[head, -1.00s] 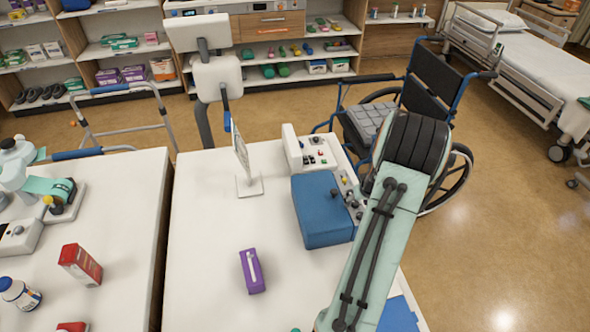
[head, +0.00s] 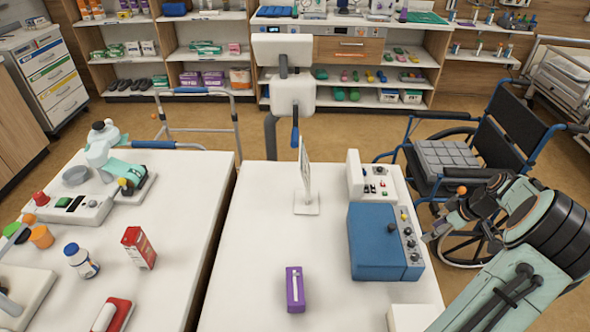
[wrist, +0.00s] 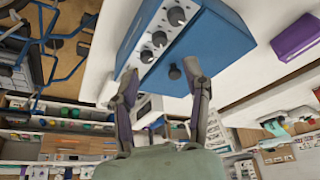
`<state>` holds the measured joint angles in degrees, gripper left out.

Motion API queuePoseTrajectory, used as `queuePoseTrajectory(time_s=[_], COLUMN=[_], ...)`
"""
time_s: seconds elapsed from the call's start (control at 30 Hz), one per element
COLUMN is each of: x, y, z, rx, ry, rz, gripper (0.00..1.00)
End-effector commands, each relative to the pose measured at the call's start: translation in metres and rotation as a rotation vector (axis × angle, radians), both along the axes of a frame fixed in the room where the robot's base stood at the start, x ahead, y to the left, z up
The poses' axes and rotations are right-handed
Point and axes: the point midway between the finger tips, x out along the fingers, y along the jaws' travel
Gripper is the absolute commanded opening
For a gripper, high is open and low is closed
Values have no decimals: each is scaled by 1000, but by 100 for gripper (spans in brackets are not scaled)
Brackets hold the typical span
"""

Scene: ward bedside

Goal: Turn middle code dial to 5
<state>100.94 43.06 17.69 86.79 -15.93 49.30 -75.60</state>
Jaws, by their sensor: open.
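The blue box (head: 378,245) stands at the right side of the middle white table. Its grey side panel (head: 411,246) carries a row of small dials, and a dark knob (head: 391,228) sits on a blue face. In the wrist view the box (wrist: 215,45) shows the pale panel with round dark dials, one near the middle of the row (wrist: 159,39), and the dark knob (wrist: 174,73). Dial numbers are too small to read. My gripper (wrist: 164,88) is open and empty, its fingers apart below the panel. In the head view it (head: 437,236) is right of the box, apart from it.
A white control unit (head: 370,182) stands behind the box. A thin upright panel on a stand (head: 305,185) and a purple box (head: 295,289) are to its left. A wheelchair (head: 470,160) is close behind my arm. The table's front middle is mostly clear.

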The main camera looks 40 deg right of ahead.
Motion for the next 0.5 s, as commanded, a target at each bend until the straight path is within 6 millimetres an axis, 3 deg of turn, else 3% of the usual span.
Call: queuePoseTrajectory(time_s=[0.03,0.1,0.5], x=[18,33,113], y=[4,8,33], z=[1,4,44], rx=[-1,-8,-103], ry=[-3,-2,15], rz=[40,76,266], gripper=[47,47,47])
